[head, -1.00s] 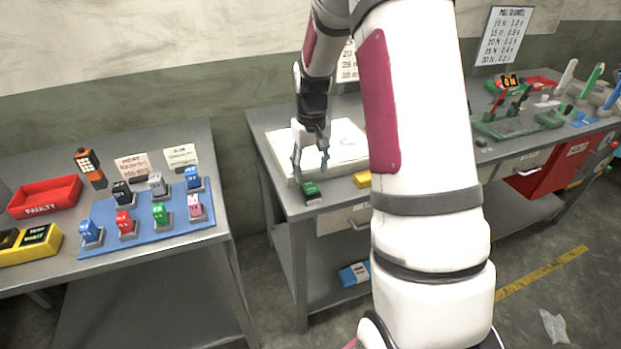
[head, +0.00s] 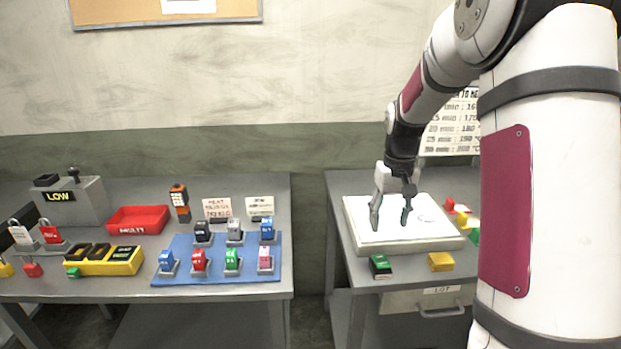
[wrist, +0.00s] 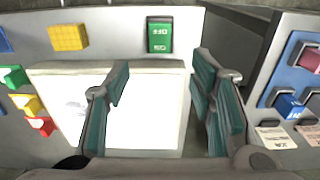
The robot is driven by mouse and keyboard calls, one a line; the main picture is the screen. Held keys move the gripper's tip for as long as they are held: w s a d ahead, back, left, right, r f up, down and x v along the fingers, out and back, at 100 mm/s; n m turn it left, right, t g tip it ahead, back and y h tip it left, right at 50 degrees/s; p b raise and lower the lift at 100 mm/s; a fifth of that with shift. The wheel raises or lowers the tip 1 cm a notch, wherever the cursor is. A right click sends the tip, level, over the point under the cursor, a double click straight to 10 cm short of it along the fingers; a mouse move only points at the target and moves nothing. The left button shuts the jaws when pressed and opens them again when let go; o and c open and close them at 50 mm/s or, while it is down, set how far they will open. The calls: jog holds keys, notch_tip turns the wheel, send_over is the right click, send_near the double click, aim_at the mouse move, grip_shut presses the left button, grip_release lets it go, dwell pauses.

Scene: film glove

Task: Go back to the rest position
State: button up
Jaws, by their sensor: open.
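My gripper (head: 390,212) is open and empty. In the head view it hangs from my arm over the white board (head: 432,238) on the right-hand table. In the wrist view its two fingers (wrist: 160,110) with teal pads stand well apart, with the white board (wrist: 150,130) behind and between them. A green and black switch block (head: 380,266) lies in front of the board's left corner. It also shows past the fingers at the top of the wrist view (wrist: 160,36). My arm hides the right part of the table.
A yellow block (head: 440,262) lies at the board's front edge. On the left table (head: 130,310) are a blue mat (head: 215,278) with several coloured blocks, a red tray (head: 138,219), a yellow holder (head: 104,262) and a grey box marked LOW (head: 75,200). A gap separates the tables.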

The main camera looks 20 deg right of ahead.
jog(key=s+a+r+n+t, duration=0.1)
jog(key=s+a+r+t, duration=0.1)
jog(key=s+a+r, duration=0.8)
jog(key=s+a+r+n+t, duration=0.1)
jog(key=s+a+r, duration=0.1)
jog(key=s+a, duration=0.3)
jog(key=s+a+r+n+t, duration=0.1)
jog(key=s+a, duration=0.3)
jog(key=s, duration=0.5)
jog(key=shift+a+r+t, duration=0.4)
jog(key=shift+r, duration=0.1)
jog(key=shift+s+d, duration=0.1)
jog(key=shift+d, duration=0.05)
